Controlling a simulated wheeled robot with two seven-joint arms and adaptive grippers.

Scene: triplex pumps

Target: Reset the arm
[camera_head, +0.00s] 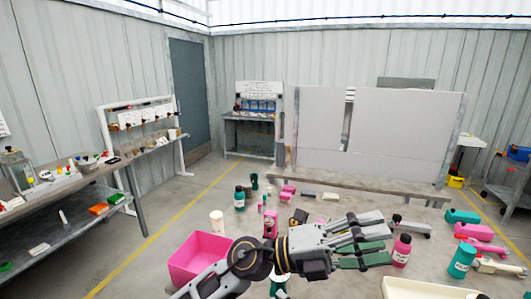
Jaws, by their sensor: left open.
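My left arm comes in from the lower left and reaches across the lower middle of the head view. My left gripper (362,243) is at its end, pointing right, with its fingers apart and nothing visible between them. A pink bottle with a dark cap (402,251) stands just right of the fingertips; I cannot tell whether they touch. My right gripper is not in view.
A pink bin (197,257) stands left of my arm. Teal bottles (239,198) (462,261), pink and teal tools (479,231) and a cream tray (425,288) lie around. A workbench (75,200) runs along the left; a large grey panel (400,135) stands behind.

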